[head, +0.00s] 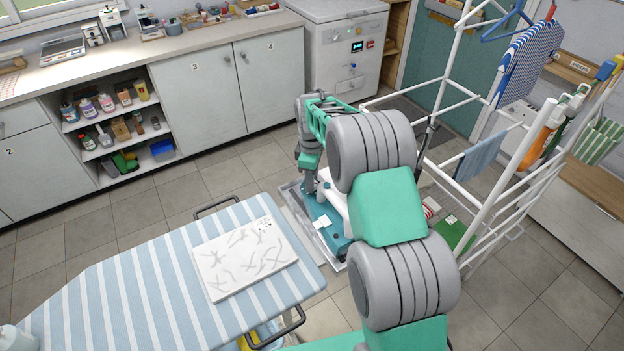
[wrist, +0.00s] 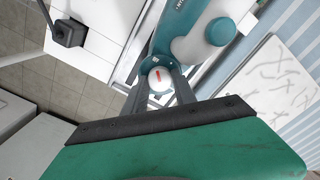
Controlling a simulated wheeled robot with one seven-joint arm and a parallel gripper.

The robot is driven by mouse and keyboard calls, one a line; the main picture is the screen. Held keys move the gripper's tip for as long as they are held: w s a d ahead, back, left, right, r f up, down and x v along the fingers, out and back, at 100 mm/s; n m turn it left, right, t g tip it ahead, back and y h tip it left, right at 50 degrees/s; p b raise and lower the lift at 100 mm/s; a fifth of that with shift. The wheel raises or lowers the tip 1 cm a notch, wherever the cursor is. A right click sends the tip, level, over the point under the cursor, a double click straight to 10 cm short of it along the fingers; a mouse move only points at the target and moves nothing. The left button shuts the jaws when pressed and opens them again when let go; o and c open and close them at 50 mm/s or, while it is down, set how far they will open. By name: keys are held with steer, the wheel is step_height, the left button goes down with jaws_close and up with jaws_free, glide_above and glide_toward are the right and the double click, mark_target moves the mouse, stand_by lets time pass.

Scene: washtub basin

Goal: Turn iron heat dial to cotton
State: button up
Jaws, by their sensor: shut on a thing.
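The iron is teal and white; it shows in the wrist view (wrist: 178,35) and in the head view (head: 318,214), partly behind my arm. Its heat dial (wrist: 160,78) is a small round white knob with a red pointer mark, in the middle of the wrist view. My gripper (wrist: 159,88) has one finger on each side of the dial and is shut on it. The red mark points roughly up and down in the picture. The dial's setting labels are too small to read. In the head view my gripper (head: 309,178) reaches down to the iron.
A striped ironing board (head: 130,290) with a white patterned panel (head: 245,260) stands left of the iron. A white drying rack (head: 480,200) is close on the right. Cabinets (head: 200,95) line the back. Open tiled floor (head: 220,175) lies between.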

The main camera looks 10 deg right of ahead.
jaws_close()
